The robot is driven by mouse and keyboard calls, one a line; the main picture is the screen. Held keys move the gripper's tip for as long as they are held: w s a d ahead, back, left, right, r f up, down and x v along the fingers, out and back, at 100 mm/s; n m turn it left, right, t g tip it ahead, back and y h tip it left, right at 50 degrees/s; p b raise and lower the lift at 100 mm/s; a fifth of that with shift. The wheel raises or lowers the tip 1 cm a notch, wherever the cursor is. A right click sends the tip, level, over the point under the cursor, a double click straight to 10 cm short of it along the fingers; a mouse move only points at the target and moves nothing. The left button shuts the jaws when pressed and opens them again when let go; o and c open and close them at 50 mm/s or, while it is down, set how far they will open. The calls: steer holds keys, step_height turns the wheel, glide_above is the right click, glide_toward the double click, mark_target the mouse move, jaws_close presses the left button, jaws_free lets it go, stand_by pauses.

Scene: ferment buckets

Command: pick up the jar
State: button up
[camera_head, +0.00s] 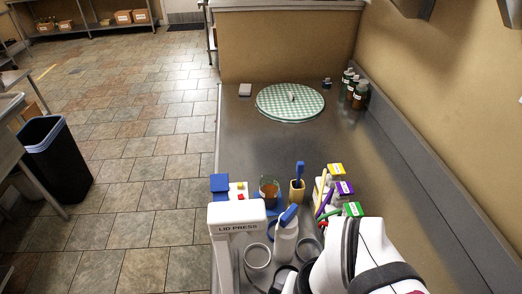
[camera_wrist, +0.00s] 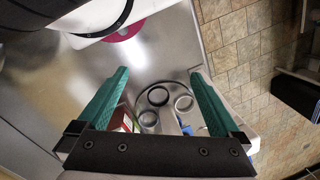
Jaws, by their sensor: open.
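A glass jar (camera_head: 269,192) with amber contents stands on the steel counter, just beyond the white lid press. In the wrist view I cannot tell this jar apart from the other round vessels. My gripper (camera_wrist: 158,74) has two green fingers, spread wide with nothing between their tips. A round grey holder (camera_wrist: 143,103) with several open ring-like cups shows beyond and between the fingers. In the head view my white arm fills the lower right, and my fingers are hidden there.
The lid press (camera_head: 236,217), a blue-capped white bottle (camera_head: 286,243), a tan cup (camera_head: 297,190) and colour-topped boxes (camera_head: 345,188) crowd the near counter. The middle counter is clear. A wall bounds the right.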

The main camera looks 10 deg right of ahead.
steer(key=w+r+n, duration=0.5)
steer(key=w+n, duration=0.1)
steer(key=w, duration=0.6)
steer(key=n+h, duration=0.2)
steer(key=n, duration=1.4)
glide_above(269, 192)
steer(key=w, duration=0.2)
step_height(269, 192, down, 9)
steer(key=f, duration=1.5)
steer(key=shift+w+d+f, duration=0.2)
steer(key=shift+w+d, duration=0.05)
steer(key=shift+w, duration=0.15)
jaws_close()
